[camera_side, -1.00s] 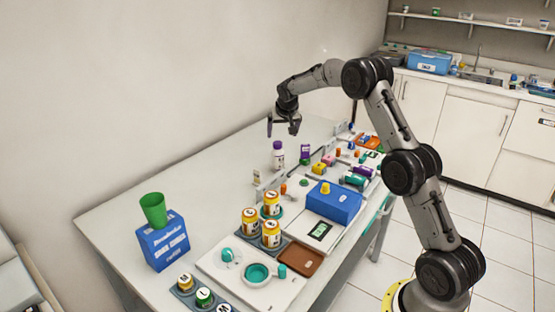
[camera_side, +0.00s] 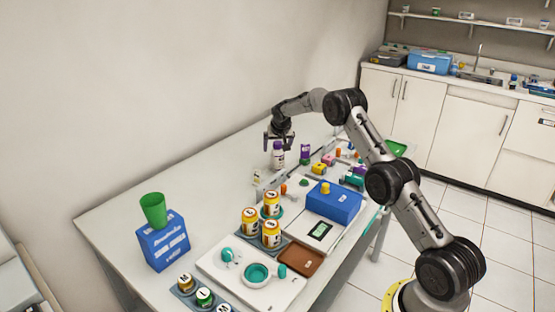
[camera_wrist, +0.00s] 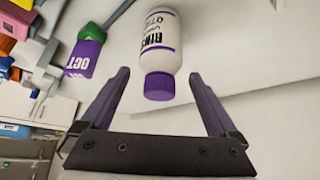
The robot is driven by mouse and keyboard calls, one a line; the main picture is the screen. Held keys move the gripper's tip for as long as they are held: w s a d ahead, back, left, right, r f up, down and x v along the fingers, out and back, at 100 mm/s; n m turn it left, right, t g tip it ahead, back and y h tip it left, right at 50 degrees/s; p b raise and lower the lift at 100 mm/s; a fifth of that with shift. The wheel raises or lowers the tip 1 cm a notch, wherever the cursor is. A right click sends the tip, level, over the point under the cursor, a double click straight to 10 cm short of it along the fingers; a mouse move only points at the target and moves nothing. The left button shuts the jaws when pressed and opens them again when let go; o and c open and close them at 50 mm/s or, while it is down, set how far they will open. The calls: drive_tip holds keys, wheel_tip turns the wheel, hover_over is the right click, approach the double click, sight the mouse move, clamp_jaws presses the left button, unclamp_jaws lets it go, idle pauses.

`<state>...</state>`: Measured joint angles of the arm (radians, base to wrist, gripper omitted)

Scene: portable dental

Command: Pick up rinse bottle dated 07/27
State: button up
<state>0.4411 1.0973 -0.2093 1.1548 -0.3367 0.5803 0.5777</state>
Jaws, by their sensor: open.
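The rinse bottle (camera_side: 278,158) is white with a purple cap and stands upright at the back of the bench in the side view. In the wrist view the bottle (camera_wrist: 161,50) shows its purple cap and a label reading "RINSE" with a line starting "07"; the full date is not readable. My gripper (camera_side: 278,138) is open and sits just above the bottle. In the wrist view the fingers of my gripper (camera_wrist: 160,100) are spread on either side of the cap, with gaps on both sides, not closed on it.
Amber-labelled jars (camera_side: 271,234), a blue box (camera_side: 334,203) and a green cup on a blue box (camera_side: 164,241) stand nearer. The bench behind the bottle is bare.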

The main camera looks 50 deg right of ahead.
clamp_jaws()
idle(0.5)
